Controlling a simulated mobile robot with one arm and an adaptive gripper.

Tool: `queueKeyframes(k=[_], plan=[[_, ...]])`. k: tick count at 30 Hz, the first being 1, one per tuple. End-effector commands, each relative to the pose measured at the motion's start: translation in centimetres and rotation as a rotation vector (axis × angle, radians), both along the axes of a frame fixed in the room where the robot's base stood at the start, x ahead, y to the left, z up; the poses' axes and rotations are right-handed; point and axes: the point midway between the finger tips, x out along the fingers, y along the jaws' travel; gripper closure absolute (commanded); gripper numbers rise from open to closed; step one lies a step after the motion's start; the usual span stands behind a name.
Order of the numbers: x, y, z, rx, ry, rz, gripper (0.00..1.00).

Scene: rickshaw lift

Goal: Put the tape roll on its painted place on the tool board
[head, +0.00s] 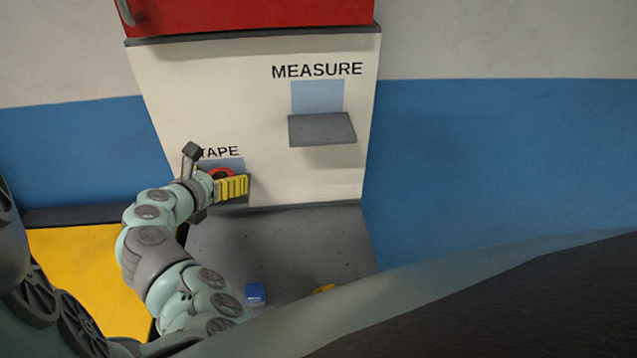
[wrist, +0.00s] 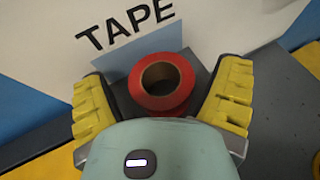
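The red tape roll (wrist: 152,98) rests on the small grey shelf (wrist: 197,72) under the word TAPE, in front of the light blue painted patch (wrist: 150,43). In the head view the roll (head: 219,172) is partly hidden by my gripper (head: 222,183). In the wrist view the yellow fingers of my gripper (wrist: 165,100) stand wide on both sides of the roll, with a gap showing on each side. My gripper is open. The roll's lower part is hidden by the gripper body. The tool board (head: 200,95) is cream-white.
An empty grey shelf (head: 322,128) sits under the word MEASURE at the upper right. Below the board, a grey surface (head: 290,245) holds a blue item (head: 255,293) and a yellow item (head: 323,288). A red cabinet (head: 245,14) is above the board.

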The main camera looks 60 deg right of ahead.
Motion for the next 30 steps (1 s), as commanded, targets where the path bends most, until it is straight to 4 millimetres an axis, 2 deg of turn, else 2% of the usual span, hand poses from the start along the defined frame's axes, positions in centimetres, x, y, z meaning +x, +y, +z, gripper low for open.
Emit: queueKeyframes(k=[9,14,30], plan=[[0.1,0.1,0.4,0.001,-0.002,0.001,0.09],[-0.2,0.9,0.6,-0.002,-0.003,0.002,0.09],[-2.0,6.5,2.9,-0.002,-0.004,0.005,0.09]])
